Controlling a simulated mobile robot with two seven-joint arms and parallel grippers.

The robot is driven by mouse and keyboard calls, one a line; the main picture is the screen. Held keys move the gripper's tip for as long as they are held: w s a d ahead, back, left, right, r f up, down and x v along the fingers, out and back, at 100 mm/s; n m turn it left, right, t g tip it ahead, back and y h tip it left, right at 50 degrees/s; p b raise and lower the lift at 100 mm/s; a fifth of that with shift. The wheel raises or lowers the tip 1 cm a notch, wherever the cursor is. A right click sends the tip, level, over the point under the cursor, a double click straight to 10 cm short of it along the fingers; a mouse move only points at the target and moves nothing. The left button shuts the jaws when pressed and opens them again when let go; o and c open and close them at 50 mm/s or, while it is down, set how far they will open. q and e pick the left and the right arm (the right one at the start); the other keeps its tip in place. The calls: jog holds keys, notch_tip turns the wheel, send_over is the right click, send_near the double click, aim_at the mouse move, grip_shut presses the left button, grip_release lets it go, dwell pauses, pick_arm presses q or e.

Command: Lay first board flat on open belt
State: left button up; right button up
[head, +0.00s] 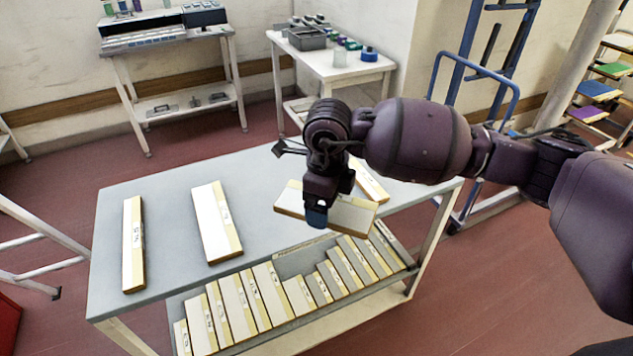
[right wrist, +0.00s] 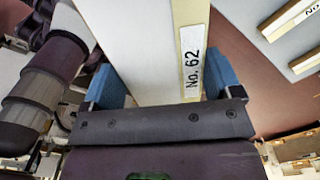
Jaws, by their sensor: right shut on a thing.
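My right gripper (head: 317,212) is shut on a white board with a cream edge strip (head: 350,216), over the front right part of the grey table. In the right wrist view, the gripper's blue fingers (right wrist: 163,84) stand on either side of the board (right wrist: 148,40), whose label reads "No. 62". The gripper covers part of the board in the head view. Three other boards lie on the table: a narrow one (head: 133,245), a wider one (head: 212,222), and one partly hidden behind my right arm (head: 370,181). No belt shows. My left gripper is out of view.
The grey table (head: 170,200) has a lower shelf with a row of several labelled boards (head: 265,290). A blue hand truck (head: 480,80) stands behind on the right. A white side table (head: 345,70) and a bench (head: 165,40) stand along the wall. Red floor lies between them.

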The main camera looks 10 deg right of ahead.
jog(key=s+d+f+n, duration=0.3)
jog(key=f+n, duration=0.5)
jog(key=n, duration=0.4)
jog(key=s+d+f+n, duration=0.4)
jog(key=f+n, duration=0.4)
jog(key=n, duration=0.5)
jog(key=shift+d+f, duration=0.15)
jog(key=shift+f, duration=0.1)
